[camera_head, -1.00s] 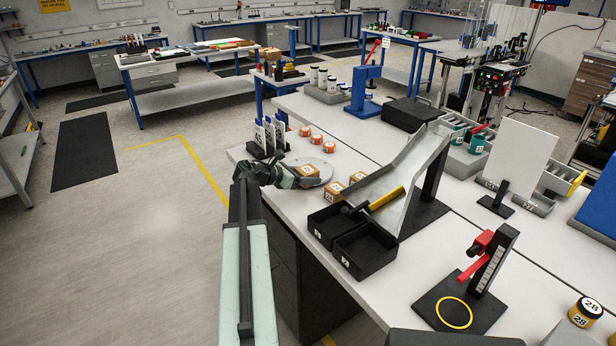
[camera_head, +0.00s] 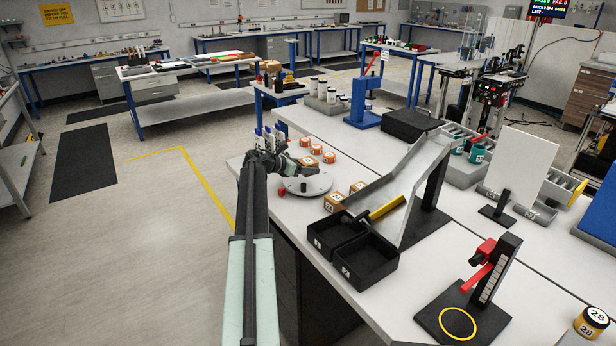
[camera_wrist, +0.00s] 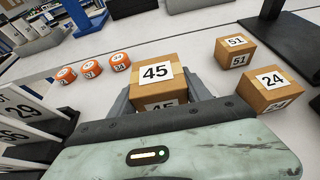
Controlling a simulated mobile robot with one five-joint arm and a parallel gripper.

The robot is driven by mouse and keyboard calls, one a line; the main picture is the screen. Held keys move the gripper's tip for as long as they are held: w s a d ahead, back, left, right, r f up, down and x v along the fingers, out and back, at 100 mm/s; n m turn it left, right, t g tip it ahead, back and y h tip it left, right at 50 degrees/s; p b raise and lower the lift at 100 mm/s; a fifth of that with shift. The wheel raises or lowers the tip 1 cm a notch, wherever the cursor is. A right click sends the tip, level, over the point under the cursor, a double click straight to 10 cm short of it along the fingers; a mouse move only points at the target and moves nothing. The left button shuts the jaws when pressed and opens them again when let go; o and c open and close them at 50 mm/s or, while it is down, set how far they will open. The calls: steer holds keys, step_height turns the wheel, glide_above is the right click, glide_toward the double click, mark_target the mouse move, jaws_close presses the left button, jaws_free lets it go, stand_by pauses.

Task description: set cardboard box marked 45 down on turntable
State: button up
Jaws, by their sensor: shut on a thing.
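The cardboard box marked 45 (camera_wrist: 157,74) sits between my gripper's fingers in the wrist view, its number facing up. My gripper (camera_head: 296,162) is shut on it. In the head view the box (camera_head: 308,161) shows only as a small brown patch at the gripper's tip. The round grey turntable (camera_head: 308,186) lies on the white table just below the gripper in the picture. Its top looks bare of boxes. The box appears raised above the table; its exact height over the turntable I cannot tell. The turntable cannot be made out in the wrist view.
Boxes marked 51 (camera_wrist: 236,52) and 24 (camera_wrist: 272,90) stand right of the held box. Several orange round pieces (camera_wrist: 92,69) lie to the left, near upright numbered cards (camera_wrist: 22,112). Black bins (camera_head: 366,262) and a sloping metal chute (camera_head: 415,175) stand right of the turntable.

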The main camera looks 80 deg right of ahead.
mark_target(308, 180)
steer(key=shift+d, duration=0.2)
steer(key=f+b, duration=0.4)
steer(key=shift+d, duration=0.2)
steer(key=shift+r, duration=0.25)
steer(key=shift+f, duration=0.15)
steer(key=o, duration=1.5)
steer(key=shift+c, duration=0.2)
